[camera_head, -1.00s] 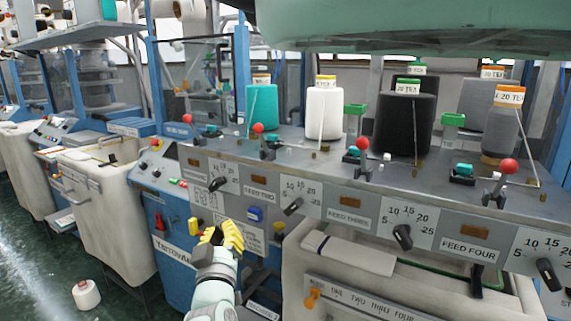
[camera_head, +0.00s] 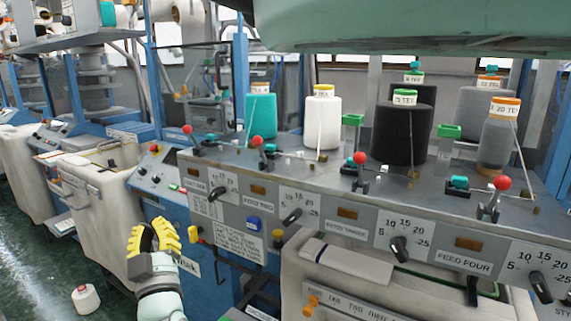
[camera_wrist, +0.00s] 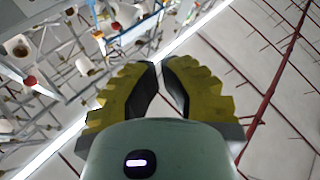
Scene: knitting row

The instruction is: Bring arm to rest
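My gripper (camera_head: 152,224) has yellow ribbed fingers with dark inner pads. It points upward at the lower left of the head view, in front of the blue machine and to the right of the cream bin. In the wrist view my gripper (camera_wrist: 160,66) has its two fingertips almost together, with only a thin gap. Nothing is held between them. My forearm comes up from the bottom edge of the head view. The wrist view looks up past the fingers at the ceiling.
The grey feed console (camera_head: 345,205) with knobs and red-topped levers runs across the right. Yarn cones, including a white one (camera_head: 322,120), stand on it. A cream bin (camera_head: 105,215) is at left. A small white cone (camera_head: 86,298) sits on the green floor, with clear floor around it.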

